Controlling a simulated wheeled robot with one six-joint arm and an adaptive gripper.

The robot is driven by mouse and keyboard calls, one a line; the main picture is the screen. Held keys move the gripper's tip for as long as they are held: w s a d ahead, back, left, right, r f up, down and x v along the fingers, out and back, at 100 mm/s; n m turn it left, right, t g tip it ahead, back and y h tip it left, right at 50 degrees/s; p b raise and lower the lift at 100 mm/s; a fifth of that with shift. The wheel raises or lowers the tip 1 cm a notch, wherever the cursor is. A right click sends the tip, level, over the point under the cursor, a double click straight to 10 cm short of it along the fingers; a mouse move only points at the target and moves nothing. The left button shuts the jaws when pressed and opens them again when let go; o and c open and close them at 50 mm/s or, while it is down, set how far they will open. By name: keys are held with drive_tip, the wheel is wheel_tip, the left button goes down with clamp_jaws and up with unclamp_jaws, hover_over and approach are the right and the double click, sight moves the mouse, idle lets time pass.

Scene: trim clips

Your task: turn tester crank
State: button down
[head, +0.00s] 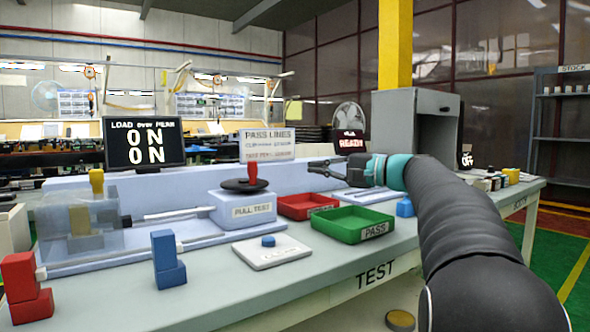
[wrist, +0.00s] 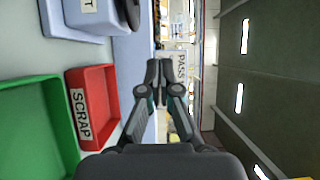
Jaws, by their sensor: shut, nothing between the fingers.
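The tester crank is a dark disc (head: 245,185) with an upright red handle (head: 252,172), on top of the pale PULL TEST box (head: 243,210). Part of the dark disc (wrist: 131,12) also shows at the top of the wrist view. My gripper (head: 318,168) is to the right of the crank, above the back of the bench, and points left. In the wrist view my gripper (wrist: 158,68) has its fingertips together with nothing between them. It is apart from the crank. A clear cover (head: 78,228) and a metal rod (head: 180,214) lie left of the box.
A red SCRAP tray (head: 306,203) and a green PASS tray (head: 352,224) stand right of the box. A PASS LINES sign (head: 267,145) stands behind the crank. A white button plate (head: 272,253) lies in front. Blue blocks (head: 168,260) and red blocks (head: 27,290) stand front left.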

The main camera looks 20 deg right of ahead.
drive_tip(key=w+a, duration=0.1)
drive_tip(key=a, duration=0.2)
drive_tip(key=w+a, duration=0.2)
drive_tip(key=a, duration=0.1)
drive_tip(key=w+a, duration=0.1)
drive_tip(key=a, duration=0.2)
drive_tip(key=shift+w+a+p, duration=0.3)
drive_tip(key=shift+w, duration=0.05)
drive_tip(key=shift+s+a, duration=0.4)
drive_tip(key=shift+a, duration=0.2)
drive_tip(key=shift+s+b, duration=0.15)
drive_tip(key=shift+b, duration=0.25)
